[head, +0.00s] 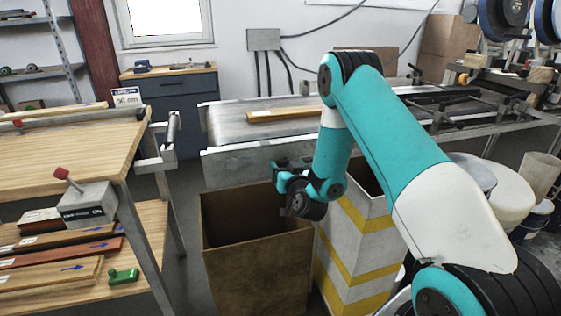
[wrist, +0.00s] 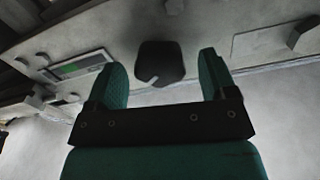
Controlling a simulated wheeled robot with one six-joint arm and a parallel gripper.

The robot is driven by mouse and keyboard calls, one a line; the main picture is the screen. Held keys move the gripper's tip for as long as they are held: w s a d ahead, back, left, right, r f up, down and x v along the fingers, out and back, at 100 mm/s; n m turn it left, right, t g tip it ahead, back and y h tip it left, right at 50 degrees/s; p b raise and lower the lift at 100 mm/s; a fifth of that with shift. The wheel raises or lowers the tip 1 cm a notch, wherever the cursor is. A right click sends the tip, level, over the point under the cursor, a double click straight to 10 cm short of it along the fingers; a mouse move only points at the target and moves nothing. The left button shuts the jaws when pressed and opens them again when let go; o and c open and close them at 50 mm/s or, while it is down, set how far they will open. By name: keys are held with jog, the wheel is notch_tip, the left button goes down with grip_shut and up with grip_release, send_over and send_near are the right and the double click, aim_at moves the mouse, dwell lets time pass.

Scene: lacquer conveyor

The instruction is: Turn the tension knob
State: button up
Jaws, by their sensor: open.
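The tension knob (wrist: 160,63) is dark and blocky with a pale notch mark at its lower edge. It sits on a grey metal panel (wrist: 215,28) in the wrist view. My gripper (wrist: 163,66) is open, with one green finger on each side of the knob. Gaps show between the knob and both fingers, and I cannot tell how far ahead of the fingertips it is. In the head view my gripper (head: 279,170) is at the conveyor's near side (head: 235,168). I cannot make out the knob there.
A brown open bin (head: 255,265) and a yellow-striped white bin (head: 350,265) stand below my arm. A wooden bench (head: 70,150) is at the left. A wooden strip (head: 285,114) lies on the belt. A small green display (wrist: 78,69) is left of the knob.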

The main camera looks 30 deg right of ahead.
jog(key=shift+w+d, duration=0.1)
jog(key=shift+w, duration=0.35)
jog(key=shift+c, duration=0.3)
jog(key=c, duration=0.9)
jog(key=shift+o, duration=0.2)
jog(key=shift+m, duration=0.3)
jog(key=m+b, duration=0.1)
jog(key=m, duration=0.1)
jog(key=shift+f+m+b, duration=0.1)
jog(key=shift+m+b, duration=0.2)
jog(key=shift+d+m+b, duration=0.1)
jog(key=shift+m+b, duration=0.65)
jog(key=shift+m, duration=1.45)
